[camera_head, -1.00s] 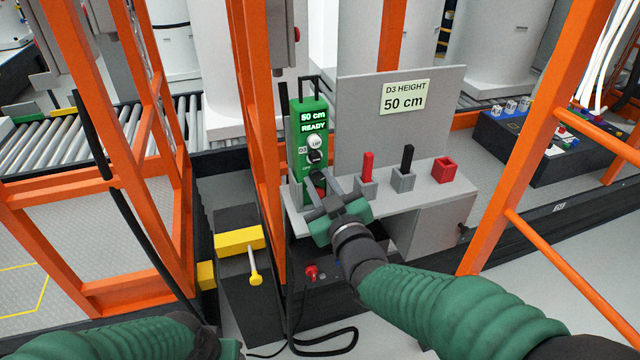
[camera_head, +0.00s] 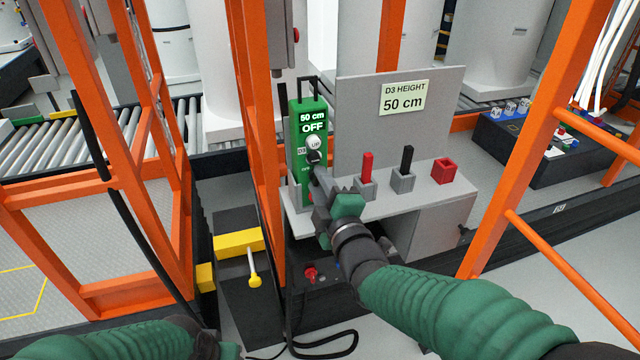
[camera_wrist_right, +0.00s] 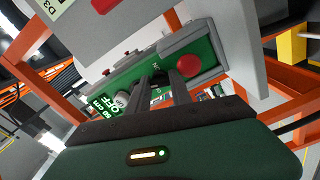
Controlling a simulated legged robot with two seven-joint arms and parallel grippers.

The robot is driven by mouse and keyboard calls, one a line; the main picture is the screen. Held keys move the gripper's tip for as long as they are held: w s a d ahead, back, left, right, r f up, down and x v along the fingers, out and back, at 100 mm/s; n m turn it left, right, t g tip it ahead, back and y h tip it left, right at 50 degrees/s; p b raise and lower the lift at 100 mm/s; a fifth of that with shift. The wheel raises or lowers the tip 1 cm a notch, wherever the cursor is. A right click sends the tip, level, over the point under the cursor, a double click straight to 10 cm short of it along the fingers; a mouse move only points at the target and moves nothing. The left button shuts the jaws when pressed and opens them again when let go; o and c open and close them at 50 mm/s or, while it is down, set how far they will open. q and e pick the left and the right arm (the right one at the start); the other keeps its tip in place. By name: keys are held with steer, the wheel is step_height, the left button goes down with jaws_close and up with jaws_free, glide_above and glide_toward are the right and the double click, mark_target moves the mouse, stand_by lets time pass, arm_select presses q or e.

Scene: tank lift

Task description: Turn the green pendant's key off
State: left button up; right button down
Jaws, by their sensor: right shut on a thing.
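The green pendant (camera_head: 297,140) stands upright at the left end of the grey shelf. Its display reads "50 cm OFF". A light UP button (camera_head: 313,143) and a black control (camera_head: 313,157) sit on its face below the display. My right gripper (camera_head: 319,178) is at the lower part of the pendant, rolled to one side, and shut on the key, which its fingers mostly hide. In the right wrist view both fingers (camera_wrist_right: 170,88) reach the pendant's green face (camera_wrist_right: 205,48), close to a round red button (camera_wrist_right: 188,66). My left arm shows at the bottom left, with its fingers out of frame.
Right of the pendant, the grey shelf (camera_head: 425,190) carries red and black levers (camera_head: 406,160) and a red square holder (camera_head: 445,170). A grey panel (camera_head: 360,125) with a "D3 HEIGHT 50 cm" label stands behind. Orange posts (camera_head: 262,130) rise close on the left.

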steer(key=shift+f+n, duration=0.15)
steer(key=shift+n, duration=1.85)
